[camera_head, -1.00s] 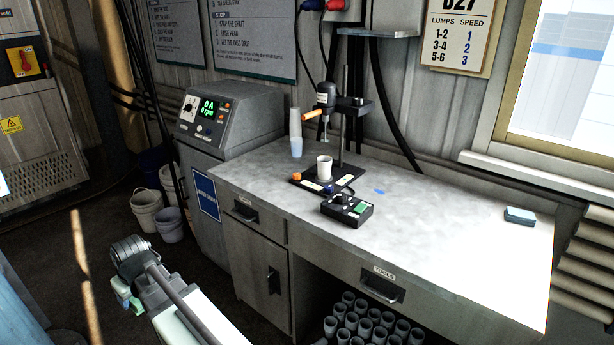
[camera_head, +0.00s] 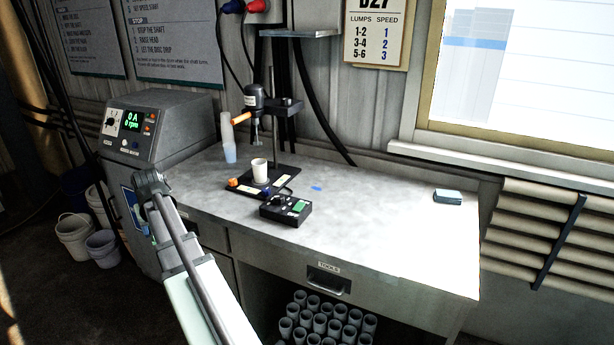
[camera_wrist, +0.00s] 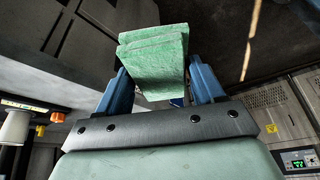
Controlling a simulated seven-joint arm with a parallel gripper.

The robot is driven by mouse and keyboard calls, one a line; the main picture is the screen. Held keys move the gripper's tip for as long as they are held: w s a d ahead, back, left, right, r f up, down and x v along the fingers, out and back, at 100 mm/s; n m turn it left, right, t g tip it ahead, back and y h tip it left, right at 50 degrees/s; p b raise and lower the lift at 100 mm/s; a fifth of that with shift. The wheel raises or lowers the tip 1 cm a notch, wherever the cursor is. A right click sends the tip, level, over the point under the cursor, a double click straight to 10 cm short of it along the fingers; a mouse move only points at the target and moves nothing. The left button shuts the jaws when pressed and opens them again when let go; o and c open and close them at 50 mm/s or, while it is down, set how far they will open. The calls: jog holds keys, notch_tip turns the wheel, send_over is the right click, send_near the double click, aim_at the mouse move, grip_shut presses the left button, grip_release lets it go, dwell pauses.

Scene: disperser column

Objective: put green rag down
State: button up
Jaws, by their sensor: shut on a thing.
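The green rag (camera_wrist: 152,62) is a folded pale-green cloth between the two blue fingers of my gripper (camera_wrist: 160,84) in the wrist view. The gripper is shut on it and holds it in the air. In the head view my gripper (camera_head: 150,190) is at the left, in front of the bench's left end and the grey control cabinet. The rag is mostly hidden there behind my arm. The bench top (camera_head: 380,235) lies to the right of the gripper.
On the bench stand a disperser (camera_head: 258,105) with a white cup (camera_head: 259,170), a black control box (camera_head: 286,209), stacked clear cups (camera_head: 228,138) and a blue-grey block (camera_head: 448,196). The front right bench top is clear. Buckets (camera_head: 75,235) stand on the floor at left.

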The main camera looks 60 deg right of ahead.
jog(key=s+d+r+m+g+h, duration=0.1)
jog(key=s+d+r+m, duration=0.25)
jog(key=d, duration=0.95)
jog(key=s+d+r+m+h, duration=0.15)
jog(key=s+d+r, duration=0.3)
jog(key=d, duration=0.85)
jog(key=s+d+r+m+g, duration=0.1)
jog(key=s+d+r+m, duration=0.25)
jog(key=s+d, duration=0.6)
jog(key=s+d+r+m+g, duration=0.15)
jog(key=s+d+r, duration=0.45)
jog(key=d, duration=0.6)
jog(key=m, duration=0.3)
send_over(330, 174)
jog(key=a, duration=0.2)
notch_tip(330, 174, down, 12)
jog(key=shift+g, duration=0.25)
jog(key=shift+d+f, duration=0.1)
jog(key=shift+f, duration=4.6)
jog(key=shift+f, duration=0.15)
jog(key=o, duration=0.9)
jog(key=shift+o, duration=0.2)
